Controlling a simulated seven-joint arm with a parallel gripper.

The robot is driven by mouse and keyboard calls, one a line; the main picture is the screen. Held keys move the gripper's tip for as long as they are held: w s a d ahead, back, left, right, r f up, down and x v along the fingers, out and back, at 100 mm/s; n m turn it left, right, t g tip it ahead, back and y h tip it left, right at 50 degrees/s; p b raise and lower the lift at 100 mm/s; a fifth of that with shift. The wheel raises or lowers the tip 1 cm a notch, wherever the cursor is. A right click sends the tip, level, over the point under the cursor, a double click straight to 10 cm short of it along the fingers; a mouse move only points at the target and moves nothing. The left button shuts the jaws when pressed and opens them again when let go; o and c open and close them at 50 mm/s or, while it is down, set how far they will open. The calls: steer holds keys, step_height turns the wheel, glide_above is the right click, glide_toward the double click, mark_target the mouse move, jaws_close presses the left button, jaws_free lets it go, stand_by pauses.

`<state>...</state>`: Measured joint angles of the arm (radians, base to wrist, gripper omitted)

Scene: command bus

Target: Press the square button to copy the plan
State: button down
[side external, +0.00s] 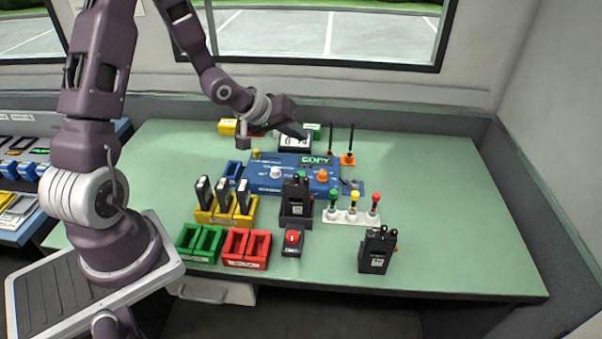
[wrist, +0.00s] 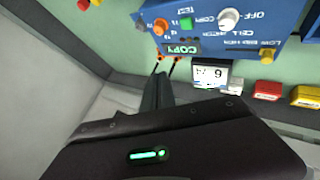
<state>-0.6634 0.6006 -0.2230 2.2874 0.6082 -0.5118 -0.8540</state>
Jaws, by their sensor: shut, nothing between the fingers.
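The blue control panel (side external: 262,183) lies on the green table in the middle of the side view, and it also shows upside down in the wrist view (wrist: 258,22). A small green square button (wrist: 186,24) sits on it beside a small COPY label. A lit green COPY display (side external: 315,160) is on the panel's edge and shows in the wrist view (wrist: 181,47). My gripper (side external: 304,135) is shut and empty, above the table beyond the panel's far edge. Its dark fingers show in the wrist view (wrist: 157,82), apart from the button.
The panel also bears a white knob (side external: 277,173) and an orange knob (side external: 322,176). A small counter display (side external: 294,145) stands behind it. Two thin black antennas (side external: 351,140) rise to the right. Black radios, coloured trays (side external: 200,243) and a red button (side external: 292,238) stand in front.

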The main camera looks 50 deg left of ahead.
steer(key=shift+f, duration=0.1)
steer(key=shift+f, duration=4.3)
steer(key=shift+f, duration=0.15)
steer(key=shift+f, duration=0.3)
steer(key=shift+f, duration=0.35)
steer(key=shift+r, duration=0.8)
steer(key=shift+r, duration=2.5)
